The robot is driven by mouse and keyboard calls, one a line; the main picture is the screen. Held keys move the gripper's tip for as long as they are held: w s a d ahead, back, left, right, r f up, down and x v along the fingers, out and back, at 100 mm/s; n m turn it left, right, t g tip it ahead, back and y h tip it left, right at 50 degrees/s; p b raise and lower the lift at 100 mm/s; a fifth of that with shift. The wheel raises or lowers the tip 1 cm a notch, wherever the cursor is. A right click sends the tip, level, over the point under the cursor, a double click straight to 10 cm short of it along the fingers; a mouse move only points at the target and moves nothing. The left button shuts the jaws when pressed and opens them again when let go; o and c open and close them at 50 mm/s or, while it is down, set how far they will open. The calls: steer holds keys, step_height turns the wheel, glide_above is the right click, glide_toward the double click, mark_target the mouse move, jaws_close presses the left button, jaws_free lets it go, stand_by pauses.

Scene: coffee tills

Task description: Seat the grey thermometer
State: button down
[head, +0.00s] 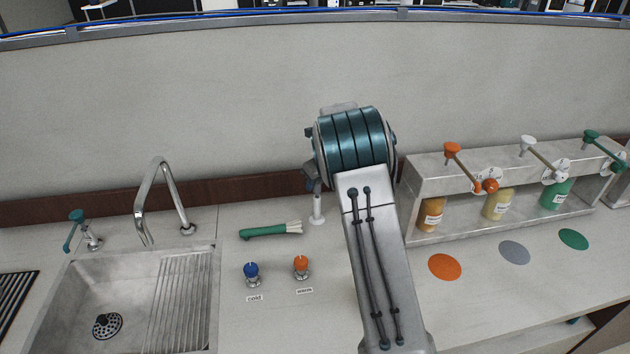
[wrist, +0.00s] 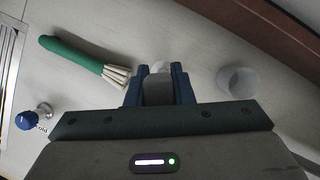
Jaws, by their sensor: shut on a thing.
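My gripper (wrist: 155,85) has blue fingers and is shut on a grey piece, which I take to be the grey thermometer (wrist: 157,92); only a short part shows between the fingers. A small white round end (wrist: 160,66) shows just beyond the fingertips. In the head view my gripper (head: 312,184) is partly hidden behind my arm, above a pale upright post (head: 318,206) with a round foot on the counter. A pale round cup-like holder (wrist: 238,80) stands to the right in the wrist view, apart from the fingers. I cannot tell whether the thermometer touches anything.
A green-handled brush (head: 268,230) lies left of the gripper. Blue (head: 252,270) and orange (head: 301,264) knobs stand in front. A sink (head: 130,300) with a tap (head: 160,190) is at left. A bottle rack (head: 500,225) and coloured discs are at right.

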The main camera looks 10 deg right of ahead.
steer(key=shift+f, duration=0.55)
steer(key=c, duration=1.2)
jaws_free()
steer(key=b+v, duration=0.2)
steer(key=v, duration=1.2)
steer(key=shift+w, duration=0.1)
